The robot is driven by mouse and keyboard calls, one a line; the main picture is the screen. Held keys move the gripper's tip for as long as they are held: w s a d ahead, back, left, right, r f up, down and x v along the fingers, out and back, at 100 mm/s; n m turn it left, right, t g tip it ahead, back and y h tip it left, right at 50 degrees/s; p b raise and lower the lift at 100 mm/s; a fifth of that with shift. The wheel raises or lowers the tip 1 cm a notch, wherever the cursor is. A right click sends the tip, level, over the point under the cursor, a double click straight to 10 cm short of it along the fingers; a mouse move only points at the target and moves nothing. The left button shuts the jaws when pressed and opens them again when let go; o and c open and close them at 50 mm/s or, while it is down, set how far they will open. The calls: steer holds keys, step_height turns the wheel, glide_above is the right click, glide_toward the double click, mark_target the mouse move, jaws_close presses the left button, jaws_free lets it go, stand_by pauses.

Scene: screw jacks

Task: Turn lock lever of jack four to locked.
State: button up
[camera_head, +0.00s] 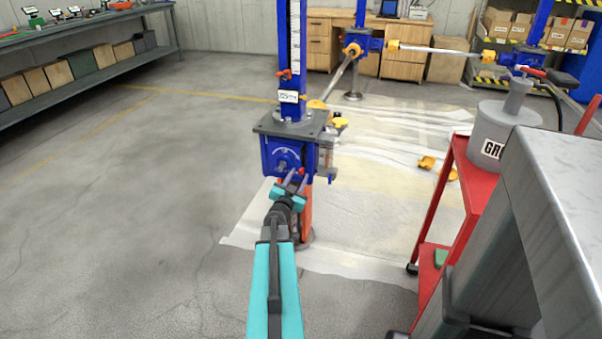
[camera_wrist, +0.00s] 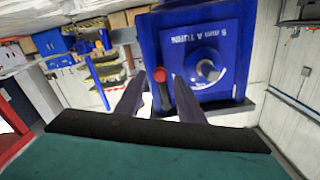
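The nearest jack (camera_head: 289,155) is a blue gearbox under a grey plate, with a round dial on its front. I cannot read a jack number on it. In the wrist view its blue face (camera_wrist: 200,30) fills the upper middle, with text and a round shaft, seen upside down. A short lever with a red end (camera_wrist: 160,76) stands at the edge of this face. My gripper (camera_head: 291,181) is close in front of the jack's lower front. In the wrist view my gripper (camera_wrist: 160,95) is open, its two grey fingers on either side of the lever. I cannot tell whether they touch it.
A red cart (camera_head: 455,190) with a grey drum (camera_head: 500,130) stands at the right. A grey bench edge (camera_head: 570,190) is nearer. Another blue jack (camera_head: 362,42) stands behind, joined by shafts. A plastic sheet (camera_head: 350,220) covers the floor. The left floor is clear.

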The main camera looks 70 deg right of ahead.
mark_target(301, 172)
steer(key=shift+w+d, duration=0.1)
steer(key=shift+d, duration=2.2)
